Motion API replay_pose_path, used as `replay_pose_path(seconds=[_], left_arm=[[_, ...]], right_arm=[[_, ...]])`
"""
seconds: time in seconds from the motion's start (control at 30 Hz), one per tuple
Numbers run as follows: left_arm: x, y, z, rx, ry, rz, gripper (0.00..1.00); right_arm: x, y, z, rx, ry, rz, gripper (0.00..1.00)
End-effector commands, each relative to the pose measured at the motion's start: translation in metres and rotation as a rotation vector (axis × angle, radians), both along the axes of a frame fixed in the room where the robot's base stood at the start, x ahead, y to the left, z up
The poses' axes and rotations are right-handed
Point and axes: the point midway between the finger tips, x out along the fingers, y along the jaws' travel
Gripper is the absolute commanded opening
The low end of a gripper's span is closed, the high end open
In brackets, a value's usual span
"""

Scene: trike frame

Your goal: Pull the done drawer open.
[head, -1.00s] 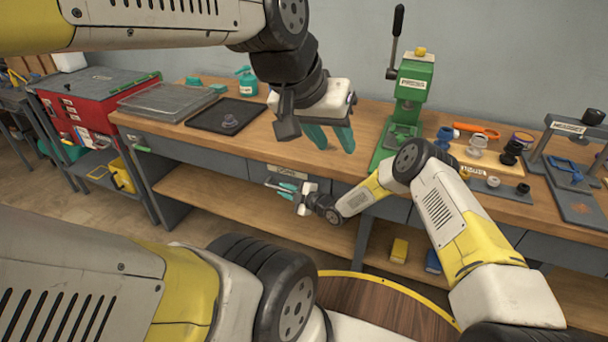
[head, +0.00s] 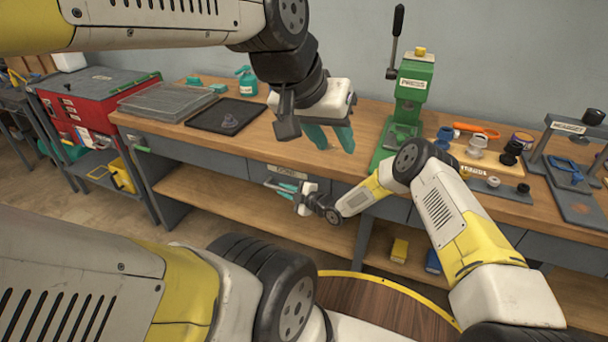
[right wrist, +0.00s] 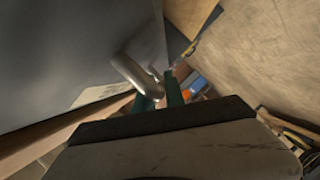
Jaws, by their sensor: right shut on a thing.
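The done drawer (head: 262,169) is a grey drawer front under the wooden bench top, with a small pale label on its upper edge. It looks flush with the bench front. Its metal bar handle (right wrist: 136,76) shows in the right wrist view, standing out from the grey front. My right gripper (head: 286,187) is at that handle, its teal fingers shut on the bar; the fingers partly hide the contact. My left gripper (head: 332,138) hangs above the bench top, open and empty, its teal fingers apart.
A lower wooden shelf (head: 225,198) runs below the drawers. A red cabinet (head: 92,98) stands at left.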

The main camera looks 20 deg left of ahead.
Motion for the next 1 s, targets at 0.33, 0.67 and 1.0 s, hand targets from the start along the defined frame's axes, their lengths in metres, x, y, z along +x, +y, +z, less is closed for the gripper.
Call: replay_pose_path(seconds=[0.33,0.67,1.0], left_arm=[[0.0,0.0,0.0,0.0,0.0,0.0,0.36],[0.0,0.0,0.0,0.0,0.0,0.0,0.36],[0.0,0.0,0.0,0.0,0.0,0.0,0.36]], right_arm=[[0.0,-0.001,-0.001,-0.001,0.0,0.0,0.0],[-0.004,-0.001,-0.001,-0.002,0.001,0.0,0.0],[-0.059,-0.001,-0.002,-0.004,0.005,0.004,0.0]])
